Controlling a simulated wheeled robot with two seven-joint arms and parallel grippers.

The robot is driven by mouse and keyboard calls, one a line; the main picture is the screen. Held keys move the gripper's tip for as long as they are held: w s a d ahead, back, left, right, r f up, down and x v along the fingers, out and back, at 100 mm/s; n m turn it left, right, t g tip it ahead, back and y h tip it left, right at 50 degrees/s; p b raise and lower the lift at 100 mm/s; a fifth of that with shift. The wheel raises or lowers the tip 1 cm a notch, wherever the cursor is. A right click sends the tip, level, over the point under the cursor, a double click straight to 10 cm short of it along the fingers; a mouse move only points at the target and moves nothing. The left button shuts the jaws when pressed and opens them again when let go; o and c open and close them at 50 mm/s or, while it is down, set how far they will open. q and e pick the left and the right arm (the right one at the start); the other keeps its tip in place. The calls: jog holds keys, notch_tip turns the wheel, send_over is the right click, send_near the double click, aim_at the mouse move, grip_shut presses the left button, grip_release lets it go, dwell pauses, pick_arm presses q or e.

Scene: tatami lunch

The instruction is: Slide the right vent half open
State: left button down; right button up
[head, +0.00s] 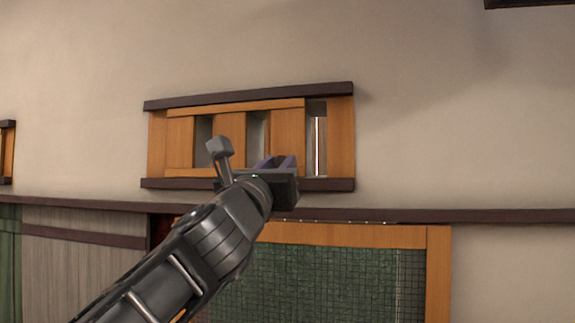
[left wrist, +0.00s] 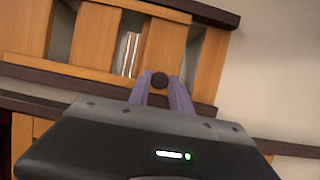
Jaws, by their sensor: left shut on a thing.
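The right vent (head: 342,135) is set in the wall in the middle of the head view. It has upright orange wood slats between dark top and bottom rails. Its slatted sliding panel (head: 288,130) stands left of the right frame post, with an open gap between them. Dark and light gaps also show between slats. My left gripper (head: 280,164) is at the vent's lower edge. In the left wrist view its purple fingers (left wrist: 160,86) are shut on a round dark knob (left wrist: 160,78) low on the panel (left wrist: 161,48). The knob is hidden in the head view.
Part of another vent (head: 7,150) shows at the left edge. A dark rail (head: 420,215) runs along the wall below the vent, above a wood-framed green grid panel (head: 320,280). The wall right of the vent is bare. A dark object (head: 525,3) shows at the top right.

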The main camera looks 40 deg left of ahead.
pick_arm(q)
jog(key=shift+w+d+h, duration=0.2)
jog(key=shift+d+h, duration=0.1)
jog(key=shift+d, duration=0.35)
jog(key=c, duration=1.5)
grip_release()
jog(key=shift+d, duration=0.15)
jog(key=o, duration=0.3)
jog(key=shift+a, duration=0.25)
jog(key=shift+d, duration=0.1)
jog(key=b+v, duration=0.2)
jog(key=v, duration=0.5)
jog(key=shift+s+f, duration=0.2)
jog(key=shift+s, duration=0.15)
jog(key=shift+d, duration=0.1)
